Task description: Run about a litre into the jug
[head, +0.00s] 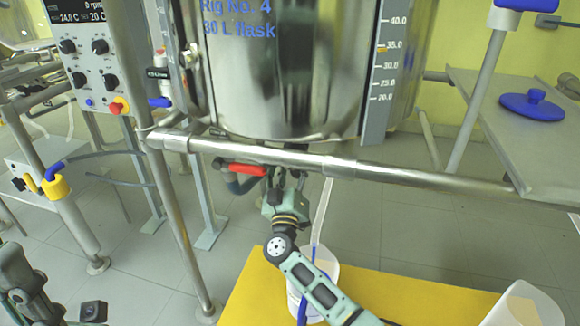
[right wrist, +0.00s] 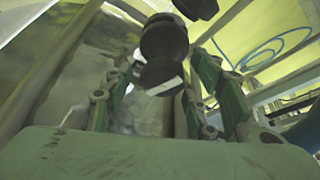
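The jug (head: 327,268) is a translucent white vessel with a blue handle (head: 302,310), standing on a yellow surface below the steel flask (head: 285,70). A pale strip, tube or stream, comes down from the flask's underside into the jug; I cannot tell which. A red lever handle (head: 240,170) lies roughly level under the flask. My right gripper (head: 287,180) is up beneath the flask, right of the red handle. In the right wrist view its fingers (right wrist: 165,95) are apart, with a dark rounded part (right wrist: 163,45) between them. The jug's liquid level is not clear.
A steel rail (head: 270,155) crosses in front of the flask, above my right forearm. A second white container (head: 525,305) lies at the lower right. A blue lid (head: 532,105) rests on the grey shelf (head: 480,90). A control panel (head: 85,50) stands left.

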